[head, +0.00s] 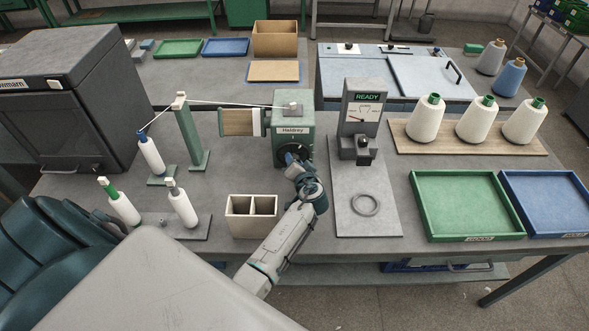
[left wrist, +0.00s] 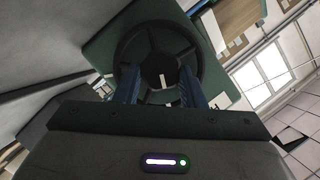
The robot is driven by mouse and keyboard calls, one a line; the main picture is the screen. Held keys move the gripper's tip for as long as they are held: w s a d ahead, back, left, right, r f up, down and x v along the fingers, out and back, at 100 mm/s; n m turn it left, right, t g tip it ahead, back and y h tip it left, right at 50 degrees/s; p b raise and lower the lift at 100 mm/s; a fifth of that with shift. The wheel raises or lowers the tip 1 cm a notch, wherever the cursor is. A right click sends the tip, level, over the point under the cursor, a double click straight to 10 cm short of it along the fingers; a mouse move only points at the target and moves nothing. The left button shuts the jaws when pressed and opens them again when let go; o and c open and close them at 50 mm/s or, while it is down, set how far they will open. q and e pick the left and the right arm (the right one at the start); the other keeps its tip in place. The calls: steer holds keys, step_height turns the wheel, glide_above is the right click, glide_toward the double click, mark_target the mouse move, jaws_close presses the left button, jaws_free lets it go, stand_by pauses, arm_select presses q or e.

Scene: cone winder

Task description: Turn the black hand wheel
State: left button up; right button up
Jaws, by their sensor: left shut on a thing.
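The black hand wheel (head: 302,152) is on the front of the green Haldrey winder (head: 293,113). In the head view my left gripper (head: 291,160) is at the wheel and hides much of it. In the left wrist view the round, spoked wheel (left wrist: 124,49) faces the camera, with a pale mark on its dark hub. The blue fingers of my left gripper (left wrist: 160,78) reach over the rim to either side of the hub and are shut on the wheel. Exactly where the fingertips touch is hard to see. My right gripper is not in view.
A cream two-part box (head: 251,229) stands left of my left forearm. A gauge stand reading READY (head: 362,105) and a ring (head: 365,205) are on a grey plate at right. A thread runs from a bottle-like spool (head: 151,155) over a green post (head: 190,135) to the winder.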

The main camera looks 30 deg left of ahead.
arm_select(q)
steer(key=shift+d+f+m+y+b, duration=0.1)
steer(key=shift+f+m+y+b, duration=0.15)
steer(key=shift+m+b, duration=0.6)
steer(key=shift+r, duration=0.1)
steer(key=o, duration=1)
steer(key=shift+r, duration=0.1)
